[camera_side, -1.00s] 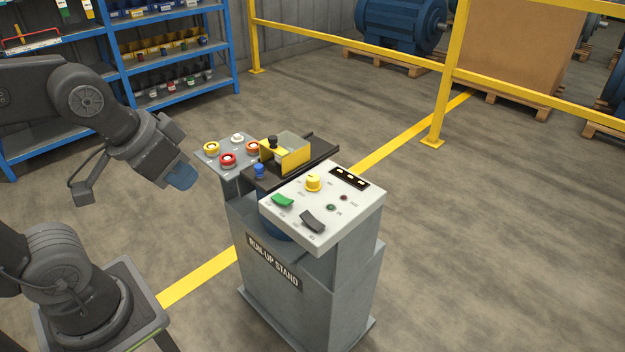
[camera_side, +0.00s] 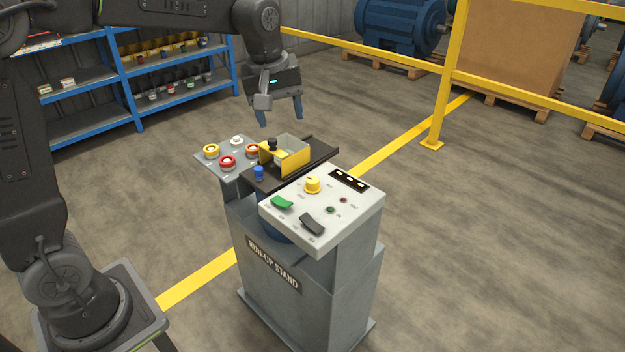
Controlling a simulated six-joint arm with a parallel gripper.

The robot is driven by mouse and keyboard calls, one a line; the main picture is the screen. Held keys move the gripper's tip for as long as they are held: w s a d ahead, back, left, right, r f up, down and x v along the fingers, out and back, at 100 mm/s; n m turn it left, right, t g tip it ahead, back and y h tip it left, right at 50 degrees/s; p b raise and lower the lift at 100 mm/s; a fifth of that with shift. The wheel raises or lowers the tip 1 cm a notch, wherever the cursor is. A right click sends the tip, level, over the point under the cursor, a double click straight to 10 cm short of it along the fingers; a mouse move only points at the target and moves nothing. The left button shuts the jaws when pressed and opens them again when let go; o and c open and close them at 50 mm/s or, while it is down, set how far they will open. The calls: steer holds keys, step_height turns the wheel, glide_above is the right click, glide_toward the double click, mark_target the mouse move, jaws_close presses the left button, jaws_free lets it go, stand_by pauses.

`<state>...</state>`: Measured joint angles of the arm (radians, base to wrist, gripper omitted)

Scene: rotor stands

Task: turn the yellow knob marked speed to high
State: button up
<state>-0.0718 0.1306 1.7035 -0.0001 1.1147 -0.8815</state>
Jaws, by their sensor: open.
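The yellow knob (camera_side: 312,184) sits on the light grey sloped panel (camera_side: 350,211) of the run-up stand, near the panel's upper left part. The lettering around it is too small to read, so its setting cannot be told. My gripper (camera_side: 280,117) hangs in the air with its blue-grey fingers pointing down and spread apart. It holds nothing. In the picture it is above and behind the stand, up and to the left of the knob and well apart from it.
The panel also carries a green rocker (camera_side: 282,202), a black rocker (camera_side: 312,223) and small lamps. A yellow guard with a clear box (camera_side: 286,156) stands behind the knob. A grey plate (camera_side: 225,160) with several coloured buttons is at left. A yellow railing (camera_side: 442,90) stands behind.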

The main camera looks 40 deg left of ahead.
mark_target(313, 179)
steer(key=w+a+f+n+g, duration=0.25)
steer(key=w+f+n, duration=0.45)
steer(key=w+f, duration=0.45)
steer(key=f, duration=1.3)
steer(key=shift+w+a, duration=0.3)
steer(key=shift+a, duration=0.1)
steer(key=shift+c, duration=0.2)
steer(key=c, duration=0.9)
